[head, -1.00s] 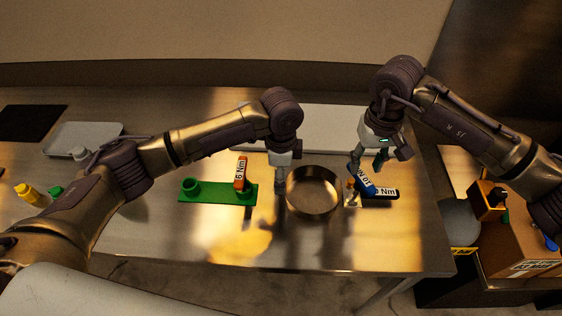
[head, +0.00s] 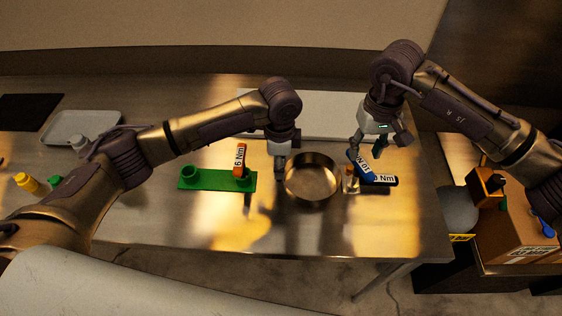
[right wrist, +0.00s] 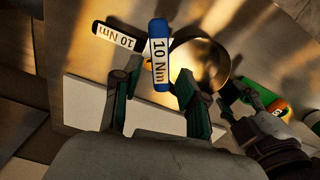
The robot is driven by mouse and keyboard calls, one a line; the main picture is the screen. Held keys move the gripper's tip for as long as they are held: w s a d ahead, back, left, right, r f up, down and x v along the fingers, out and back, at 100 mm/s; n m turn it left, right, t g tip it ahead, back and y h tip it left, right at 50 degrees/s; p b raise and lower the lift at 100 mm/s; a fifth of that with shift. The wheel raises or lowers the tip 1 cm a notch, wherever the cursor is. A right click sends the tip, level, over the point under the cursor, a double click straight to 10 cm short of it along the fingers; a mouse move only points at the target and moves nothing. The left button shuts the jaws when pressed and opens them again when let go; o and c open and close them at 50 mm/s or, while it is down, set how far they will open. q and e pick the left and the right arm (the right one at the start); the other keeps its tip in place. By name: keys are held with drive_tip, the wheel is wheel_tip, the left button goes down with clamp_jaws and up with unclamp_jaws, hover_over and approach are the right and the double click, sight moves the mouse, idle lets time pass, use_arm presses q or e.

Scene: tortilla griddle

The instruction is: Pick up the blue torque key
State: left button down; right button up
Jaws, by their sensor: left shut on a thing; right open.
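The blue torque key (head: 364,164), with a white 10 Nm label, sits tilted near a small stand (head: 350,182) right of the pan. It also shows in the right wrist view (right wrist: 159,40), its near end between the fingertips. My right gripper (head: 368,146) is open just above it. In the right wrist view its two fingers (right wrist: 155,88) are spread on both sides of the key's lower end; contact cannot be told. My left gripper (head: 280,172) is shut at the left rim of the round metal pan (head: 313,194).
An orange 6 Nm key (head: 240,160) stands in a green holder (head: 212,182). A pale board (head: 335,110) lies behind. The front of the metal table (head: 290,235) is clear.

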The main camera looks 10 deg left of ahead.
sight(353, 183)
drive_tip(key=m, duration=0.6)
drive_tip(key=shift+r+m, duration=0.3)
drive_tip(key=shift+m, duration=0.1)
drive_tip(key=m, duration=0.7)
drive_tip(key=shift+r, duration=0.3)
drive_tip(key=m, duration=0.7)
drive_tip(key=shift+r+m, duration=0.3)
drive_tip(key=m, duration=0.5)
drive_tip(key=shift+r+m, duration=0.2)
drive_tip(key=shift+m, duration=0.1)
drive_tip(key=shift+f+m, duration=0.3)
drive_tip(key=shift+f, duration=0.2)
wheel_tip(353, 183, down, 11)
drive_tip(key=shift+f, duration=0.1)
drive_tip(key=shift+c, duration=0.2)
